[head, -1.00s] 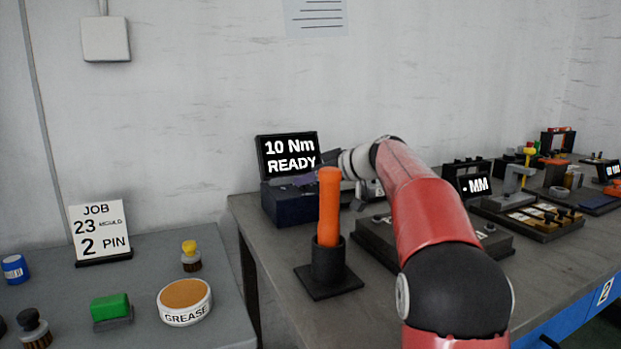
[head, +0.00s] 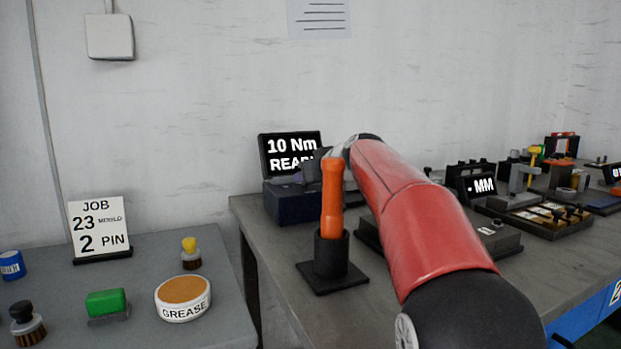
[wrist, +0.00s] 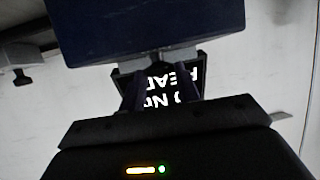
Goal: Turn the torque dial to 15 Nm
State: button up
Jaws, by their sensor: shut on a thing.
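The torque unit is a dark blue box (head: 290,207) at the back left corner of the bench, with a black screen (head: 291,152) reading "10 Nm" and a partly covered "READY". My gripper (head: 308,170) is at the unit, just in front of the screen, partly behind an orange handle. In the wrist view my gripper's dark fingers (wrist: 160,80) reach to the unit's box (wrist: 145,30), with the screen (wrist: 160,92) upside down between and behind them. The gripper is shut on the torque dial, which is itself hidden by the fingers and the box.
An orange-handled tool (head: 332,200) stands upright in a black holder (head: 331,262) in front of the unit, close to my arm. A dark fixture block (head: 490,240) lies right of it. The left table holds a job sign (head: 100,228) and a grease tin (head: 183,298).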

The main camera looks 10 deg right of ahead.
jog(key=o, duration=1)
jog(key=shift+c, duration=0.2)
jog(key=b+v, duration=0.1)
jog(key=v, duration=0.6)
jog(key=shift+s, duration=0.4)
jog(key=shift+d+r, duration=0.1)
jog(key=shift+d, duration=0.05)
